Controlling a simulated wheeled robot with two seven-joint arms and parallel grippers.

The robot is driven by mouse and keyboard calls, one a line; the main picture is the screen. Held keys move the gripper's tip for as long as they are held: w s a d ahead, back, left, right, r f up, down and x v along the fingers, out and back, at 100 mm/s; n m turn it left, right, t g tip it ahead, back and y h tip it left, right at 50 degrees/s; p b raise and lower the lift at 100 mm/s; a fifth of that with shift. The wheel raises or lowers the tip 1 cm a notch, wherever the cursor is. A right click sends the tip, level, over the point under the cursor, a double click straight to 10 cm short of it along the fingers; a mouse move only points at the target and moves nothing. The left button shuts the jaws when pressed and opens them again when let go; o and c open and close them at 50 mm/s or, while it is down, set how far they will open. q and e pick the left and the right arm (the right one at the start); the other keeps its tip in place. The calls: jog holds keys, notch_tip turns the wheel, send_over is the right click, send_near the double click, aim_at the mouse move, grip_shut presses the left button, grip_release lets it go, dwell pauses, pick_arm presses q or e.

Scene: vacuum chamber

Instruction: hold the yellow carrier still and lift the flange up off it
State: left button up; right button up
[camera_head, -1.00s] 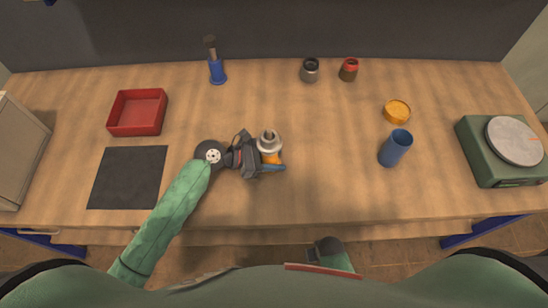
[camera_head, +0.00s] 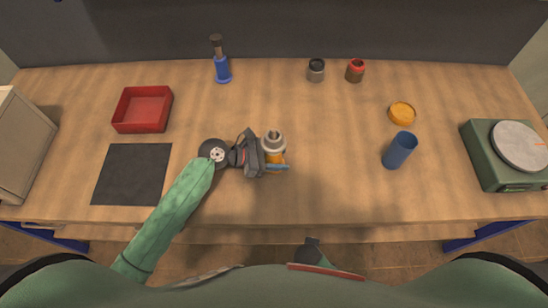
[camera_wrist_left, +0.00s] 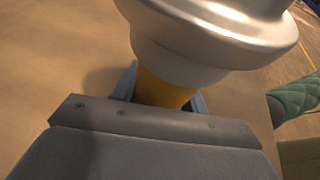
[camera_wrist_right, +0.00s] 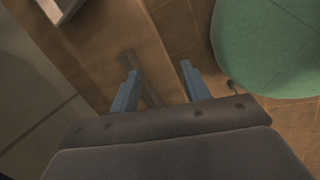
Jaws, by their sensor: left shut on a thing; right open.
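The grey metal flange (camera_head: 273,139) sits upright on top of the yellow carrier (camera_head: 277,157) near the middle of the table. My left gripper (camera_head: 277,166) is shut on the carrier from the left, below the flange. In the left wrist view the flange (camera_wrist_left: 225,35) fills the top, and the yellow carrier (camera_wrist_left: 162,90) shows between the blue fingers. My right gripper (camera_wrist_right: 158,88) is open and empty in the right wrist view, below the table's front edge. In the head view only a dark part of it shows at the bottom.
A red tray (camera_head: 142,108) and a dark mat (camera_head: 132,174) lie at left. A blue-based tool (camera_head: 222,69) and two small jars (camera_head: 316,70) stand at the back. A blue cup (camera_head: 400,150), an orange lid (camera_head: 402,113) and a green scale (camera_head: 491,165) are at right.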

aim_at(274, 139)
jog(key=s+a+r+n+t+y, duration=0.1)
jog(key=s+a+r+n, duration=0.15)
jog(key=r+n, duration=0.55)
jog(key=s+a+r+n+y, duration=0.1)
jog(key=a+r+n, duration=0.2)
jog(key=r+n, duration=0.45)
jog(key=s+a+r+n+t+y, duration=0.1)
jog(key=s+a+r+n, duration=0.15)
jog(key=r+n, duration=0.6)
jog(key=w+a+r+t, duration=0.1)
jog(key=w+r, duration=0.1)
jog(key=w, duration=0.1)
jog(key=w+a+r+t, duration=0.1)
jog(key=w+r, duration=0.2)
jog(key=w+a+r+t, duration=0.1)
jog(key=w+r+t, duration=0.1)
jog(key=w+r, duration=0.1)
jog(key=shift+w+a+r, duration=0.1)
jog(key=shift+a+r, duration=0.1)
jog(key=shift+r, duration=0.05)
jog(key=w+a+r+m+t+h, duration=0.1)
jog(key=w+r+m+t, duration=0.25)
jog(key=w+r, duration=0.7)
jog(key=shift+n+t, duration=0.25)
jog(key=shift+t, duration=0.2)
jog(key=x, duration=1)
jog(key=shift+w+a+r, duration=0.1)
jog(key=shift+w+r, duration=0.1)
jog(key=shift+r, duration=0.05)
